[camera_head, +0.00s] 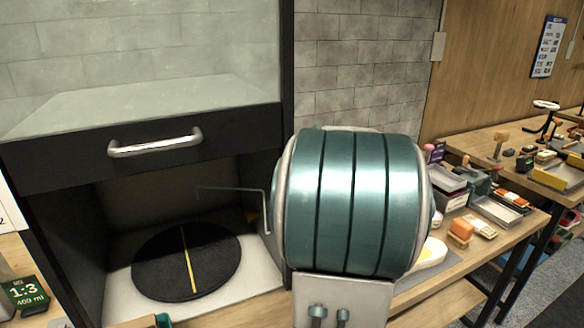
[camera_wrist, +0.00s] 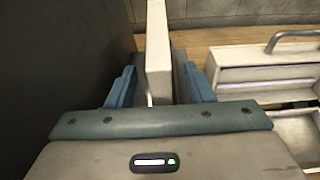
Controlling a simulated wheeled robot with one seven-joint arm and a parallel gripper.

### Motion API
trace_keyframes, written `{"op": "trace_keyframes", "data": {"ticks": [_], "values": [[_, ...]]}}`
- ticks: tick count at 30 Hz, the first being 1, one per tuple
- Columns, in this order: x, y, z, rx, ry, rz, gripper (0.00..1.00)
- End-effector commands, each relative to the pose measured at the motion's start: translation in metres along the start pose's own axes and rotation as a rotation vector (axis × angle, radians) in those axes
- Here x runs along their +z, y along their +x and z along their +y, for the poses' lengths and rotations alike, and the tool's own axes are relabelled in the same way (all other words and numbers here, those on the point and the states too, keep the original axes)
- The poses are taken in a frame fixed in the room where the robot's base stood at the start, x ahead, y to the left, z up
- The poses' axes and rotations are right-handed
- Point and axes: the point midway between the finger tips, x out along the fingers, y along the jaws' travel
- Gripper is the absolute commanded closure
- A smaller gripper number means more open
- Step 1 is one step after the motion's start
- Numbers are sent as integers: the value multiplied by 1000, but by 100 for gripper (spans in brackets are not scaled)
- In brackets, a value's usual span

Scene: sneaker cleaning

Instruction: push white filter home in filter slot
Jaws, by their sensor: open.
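In the wrist view my gripper (camera_wrist: 161,78) has its two blue fingers spread apart. A narrow white upright panel (camera_wrist: 158,38), which looks like the white filter seen edge-on, stands between the fingers and runs up past them. A gap shows beside the panel, and it is not clear whether either finger touches it. I cannot make out the filter slot or how far the panel sits in it. In the head view my large teal arm link hides the gripper and the panel.
A dark booth (camera_head: 285,60) with a metal handle (camera_head: 155,144) and a black turntable (camera_head: 187,262) stands left. A dark wall lies close left in the wrist view; a white box (camera_wrist: 262,72) with a handle is right. A cluttered bench (camera_head: 410,290) is right.

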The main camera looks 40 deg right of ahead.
Motion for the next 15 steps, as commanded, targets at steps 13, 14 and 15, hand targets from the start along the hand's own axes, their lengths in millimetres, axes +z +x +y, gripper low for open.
{"op": "trace_keyframes", "data": {"ticks": [13, 14, 15], "values": [[1, -79, 0, -1, 0, -2, 53], [1, -82, 0, -1, 0, -2, 53], [0, -84, 0, -1, 0, -1, 53]]}}
